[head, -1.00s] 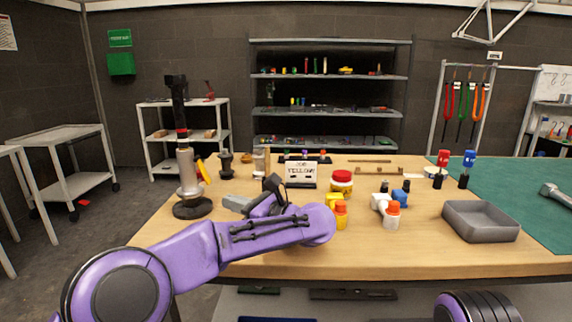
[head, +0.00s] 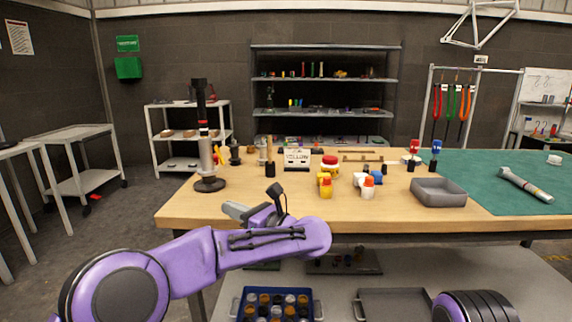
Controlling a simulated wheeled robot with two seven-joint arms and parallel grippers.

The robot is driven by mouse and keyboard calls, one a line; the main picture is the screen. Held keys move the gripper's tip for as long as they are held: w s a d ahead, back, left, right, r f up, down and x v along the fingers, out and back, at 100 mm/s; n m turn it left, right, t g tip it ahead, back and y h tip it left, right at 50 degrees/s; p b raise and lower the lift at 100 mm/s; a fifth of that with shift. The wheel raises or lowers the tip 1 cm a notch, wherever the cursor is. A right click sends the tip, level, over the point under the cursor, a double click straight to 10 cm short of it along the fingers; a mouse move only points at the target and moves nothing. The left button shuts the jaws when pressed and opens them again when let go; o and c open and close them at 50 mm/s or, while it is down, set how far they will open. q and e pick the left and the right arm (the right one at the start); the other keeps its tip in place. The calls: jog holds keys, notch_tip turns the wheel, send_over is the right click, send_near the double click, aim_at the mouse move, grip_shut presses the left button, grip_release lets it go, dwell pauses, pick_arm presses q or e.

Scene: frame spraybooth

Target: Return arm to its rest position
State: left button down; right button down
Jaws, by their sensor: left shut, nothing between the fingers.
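My left arm comes in from the lower left, purple, with its forearm across the front left of the table. My left gripper (head: 236,211) is grey and points away from me, near the table's front left edge. It is shut and empty, and the wrist partly hides it. No object is in contact with it that I can see. Of my right arm only a purple and black part shows at the bottom right edge. The right gripper is not in view.
The wooden table (head: 400,217) carries a black and silver stand (head: 206,150), yellow and white bottles (head: 325,187) and a grey tray (head: 438,191). A green mat (head: 510,185) covers its right side. Below are a blue crate (head: 238,304) and a dark tray (head: 392,304).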

pick_arm(q)
notch_tip(320, 180, down, 14)
jog(key=a+m+t+h+p, duration=0.2)
jog(key=m+t+h+p, duration=0.3)
jog(key=m, duration=1.2)
jog(key=s+a+f+m+h+p, duration=0.1)
jog(key=s+a+f+m+h, duration=0.2)
jog(key=f+m, duration=0.35)
jog(key=s+a+f+m+h+p, duration=0.1)
jog(key=s+a+f+m+h, duration=0.15)
jog(key=s+f+m, duration=0.35)
jog(key=s+a+f+m+g+p, duration=0.1)
jog(key=s+a+f+m+g, duration=0.2)
jog(key=s, duration=0.8)
jog(key=s+a+f+m+g+h+p, duration=0.1)
jog(key=s+a+f+m+g, duration=0.2)
jog(key=s, duration=0.8)
jog(key=s+a+f+m+g+h+p, duration=0.1)
jog(key=s+a+f+m+g, duration=0.2)
jog(key=s, duration=0.8)
jog(key=shift+s+a+f+m+g, duration=0.3)
jog(key=shift+a+m+g, duration=0.35)
jog(key=shift+a+g, duration=0.35)
jog(key=shift+d, duration=0.15)
